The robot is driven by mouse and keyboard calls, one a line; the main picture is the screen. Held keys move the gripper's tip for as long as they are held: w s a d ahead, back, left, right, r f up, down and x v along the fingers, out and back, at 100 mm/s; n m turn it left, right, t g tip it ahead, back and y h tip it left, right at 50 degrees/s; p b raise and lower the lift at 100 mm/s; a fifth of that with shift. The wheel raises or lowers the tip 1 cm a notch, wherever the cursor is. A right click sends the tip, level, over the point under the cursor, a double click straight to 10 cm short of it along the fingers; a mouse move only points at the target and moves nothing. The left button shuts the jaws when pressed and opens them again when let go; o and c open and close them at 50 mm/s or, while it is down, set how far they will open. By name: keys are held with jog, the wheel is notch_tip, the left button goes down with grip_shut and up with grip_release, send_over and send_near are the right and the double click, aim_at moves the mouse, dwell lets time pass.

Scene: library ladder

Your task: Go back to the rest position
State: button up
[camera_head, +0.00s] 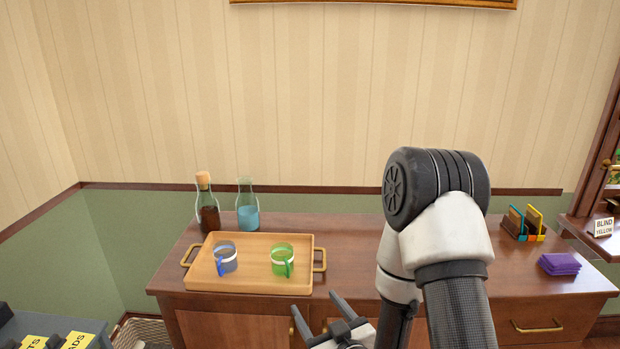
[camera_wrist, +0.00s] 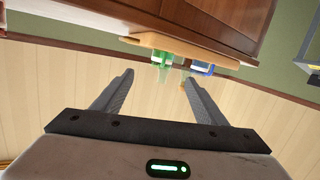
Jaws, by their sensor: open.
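My gripper (camera_head: 319,318) is open and empty, low in front of the wooden cabinet (camera_head: 365,262) in the head view. In the wrist view my gripper (camera_wrist: 156,88) shows both fingers apart with nothing between them. That view is upside down, with the cabinet (camera_wrist: 225,22) at the top. My arm rises at the right of the gripper in the head view and hides part of the cabinet top.
A wooden tray (camera_head: 205,282) on the cabinet holds a blue mug (camera_head: 224,258) and a green mug (camera_head: 282,260). Two bottles (camera_head: 207,208) (camera_head: 247,210) stand behind it. Purple cloths (camera_head: 559,264) and a small organizer (camera_head: 522,223) sit at the right.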

jog(key=d+r+m+g+h, duration=0.2)
jog(key=d+r+g+h, duration=0.25)
jog(key=d+r, duration=0.55)
jog(key=s+d+r+m+g+h, duration=0.1)
jog(key=s+r+m+g, duration=0.1)
jog(key=s+r, duration=0.65)
jog(key=s+d+r+m+g+h, duration=0.1)
jog(key=s+r+g, duration=0.2)
jog(key=s, duration=1)
notch_tip(320, 180, up, 15)
jog(key=p, duration=1.5)
jog(key=shift+s+r+p, duration=0.2)
jog(key=shift+s+p, duration=0.15)
jog(key=shift+s, duration=0.1)
jog(key=shift+d+y, duration=0.1)
jog(key=shift+y, duration=0.15)
